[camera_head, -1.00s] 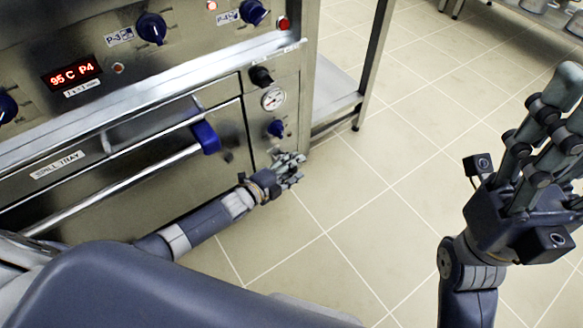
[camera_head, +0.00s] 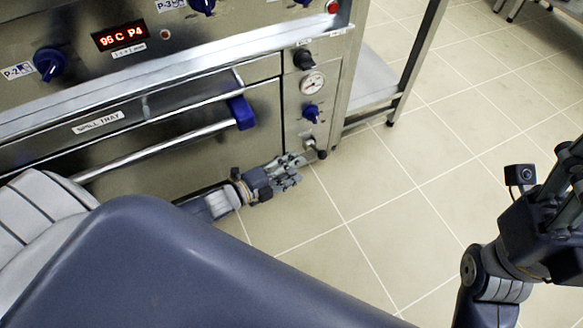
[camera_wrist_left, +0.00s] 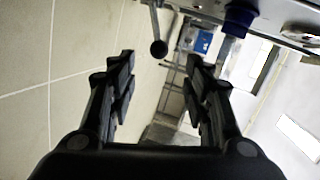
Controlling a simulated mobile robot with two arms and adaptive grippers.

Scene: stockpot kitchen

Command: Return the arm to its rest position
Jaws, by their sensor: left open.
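My left gripper (camera_head: 287,170) is low in front of the stove, beside the lower right of its front panel, over the tiled floor. In the left wrist view its two fingers (camera_wrist_left: 158,75) stand apart with nothing between them. My right gripper (camera_head: 562,190) is at the right edge of the head view, raised, and partly cut off by the frame. Its fingertips are out of view, so I cannot tell whether it is open or shut.
The stove front carries a red display (camera_head: 120,36), blue knobs (camera_head: 50,65), a gauge (camera_head: 313,82) and a spill tray handle (camera_head: 160,146) with a blue clip (camera_head: 241,112). A steel shelf unit (camera_head: 375,80) stands right of it. The floor (camera_head: 400,200) between my arms is clear.

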